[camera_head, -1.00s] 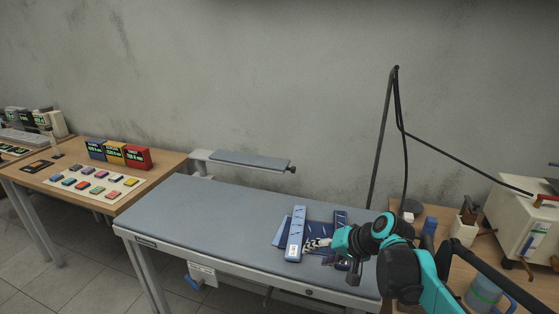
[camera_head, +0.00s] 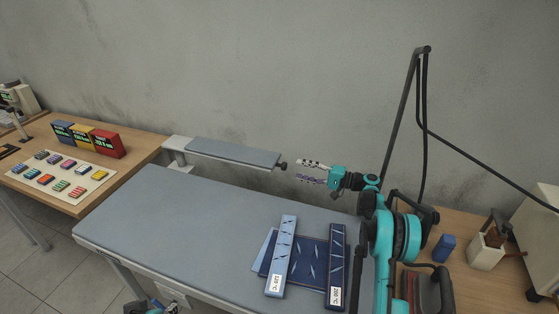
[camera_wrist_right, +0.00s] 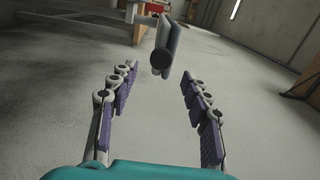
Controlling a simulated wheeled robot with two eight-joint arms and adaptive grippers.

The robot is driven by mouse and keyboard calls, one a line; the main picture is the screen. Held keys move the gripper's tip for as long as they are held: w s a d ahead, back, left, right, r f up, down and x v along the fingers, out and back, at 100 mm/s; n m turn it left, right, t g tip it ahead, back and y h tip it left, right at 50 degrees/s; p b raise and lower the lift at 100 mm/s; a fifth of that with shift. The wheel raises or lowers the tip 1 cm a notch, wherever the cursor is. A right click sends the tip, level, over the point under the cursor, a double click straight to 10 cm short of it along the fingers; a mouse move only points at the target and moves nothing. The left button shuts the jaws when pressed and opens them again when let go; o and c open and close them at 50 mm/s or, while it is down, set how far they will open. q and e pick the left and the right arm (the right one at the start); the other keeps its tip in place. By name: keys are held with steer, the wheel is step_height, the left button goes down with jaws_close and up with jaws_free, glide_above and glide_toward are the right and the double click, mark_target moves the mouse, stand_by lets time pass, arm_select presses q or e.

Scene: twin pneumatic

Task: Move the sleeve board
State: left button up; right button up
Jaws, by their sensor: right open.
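The sleeve board (camera_head: 232,151) is a narrow grey padded board at the back of the large ironing table. It stands on a pale arm at its left end and has a dark round knob (camera_head: 283,165) at its right end. My right gripper (camera_head: 300,171) is open and empty just right of the knob, its fingers toward it and apart from it. In the right wrist view the board (camera_wrist_right: 175,42) shows end-on, with the knob (camera_wrist_right: 161,60) ahead between the open fingers (camera_wrist_right: 156,72). A part of my left arm (camera_head: 150,305) shows at the bottom edge; its fingers are not clear.
The grey ironing table (camera_head: 180,215) carries blue patterned strips (camera_head: 280,250) at its right front. A wooden desk (camera_head: 135,165) with coloured boxes and swatches stands left. A dark upright pole (camera_head: 400,120) and a right-hand bench (camera_head: 465,285) are close to my right arm.

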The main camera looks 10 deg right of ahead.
mark_target(286, 167)
steer(key=b+x, duration=0.2)
steer(key=x, duration=0.5)
steer(key=shift+w+a, duration=0.1)
steer(key=shift+a, duration=0.2)
jaws_close()
